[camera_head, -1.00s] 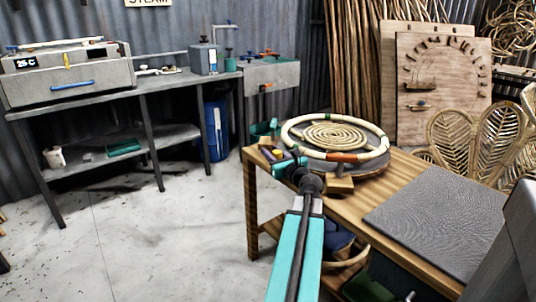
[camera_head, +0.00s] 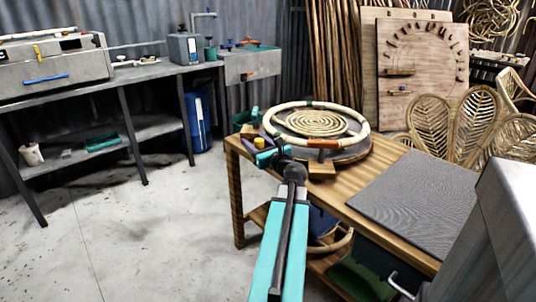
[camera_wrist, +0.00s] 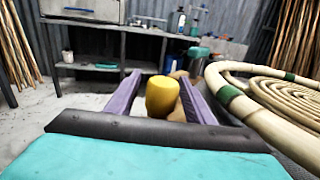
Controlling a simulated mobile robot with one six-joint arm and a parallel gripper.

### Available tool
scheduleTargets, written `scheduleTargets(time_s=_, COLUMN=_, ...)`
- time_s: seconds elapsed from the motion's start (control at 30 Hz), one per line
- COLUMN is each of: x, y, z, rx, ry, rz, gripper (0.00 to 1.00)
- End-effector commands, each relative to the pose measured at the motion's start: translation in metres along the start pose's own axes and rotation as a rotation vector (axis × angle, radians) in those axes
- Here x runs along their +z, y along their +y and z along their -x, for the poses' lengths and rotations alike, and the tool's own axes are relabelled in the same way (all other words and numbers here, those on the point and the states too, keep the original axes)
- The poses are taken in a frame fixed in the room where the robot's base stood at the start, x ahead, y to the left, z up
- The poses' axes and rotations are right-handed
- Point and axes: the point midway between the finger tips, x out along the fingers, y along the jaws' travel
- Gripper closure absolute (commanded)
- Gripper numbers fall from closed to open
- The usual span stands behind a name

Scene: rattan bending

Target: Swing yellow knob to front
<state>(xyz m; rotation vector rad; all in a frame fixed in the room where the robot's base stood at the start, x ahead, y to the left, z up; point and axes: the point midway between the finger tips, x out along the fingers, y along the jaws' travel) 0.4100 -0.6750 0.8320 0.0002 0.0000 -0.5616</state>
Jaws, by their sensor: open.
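The yellow knob (camera_wrist: 162,97) stands upright between the two purple fingers of my gripper (camera_wrist: 160,84) in the wrist view. The fingers are apart, one on each side, with a visible gap on the left; I cannot tell whether the right finger touches it. What carries the knob is mostly hidden by my gripper.
A rattan ring (camera_head: 352,141) with green and orange bands surrounds a coiled spiral (camera_head: 314,122), just right of my gripper. A wooden block (camera_head: 321,170) is close by. A grey mat (camera_head: 408,198) covers the table's right part. The floor on the left is clear.

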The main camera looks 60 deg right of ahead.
Motion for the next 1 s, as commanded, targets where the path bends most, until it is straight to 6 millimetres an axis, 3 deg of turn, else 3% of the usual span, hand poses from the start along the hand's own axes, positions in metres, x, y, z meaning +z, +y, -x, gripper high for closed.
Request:
scheduleTargets(time_s=0.4, x=-0.002, y=0.001, z=0.048, rx=-0.001, ry=0.0, rz=0.0, gripper=0.52)
scheduleTargets(time_s=1.0, x=-0.002, y=-0.001, z=0.056, rx=0.003, ry=-0.003, rz=0.002, gripper=0.52)
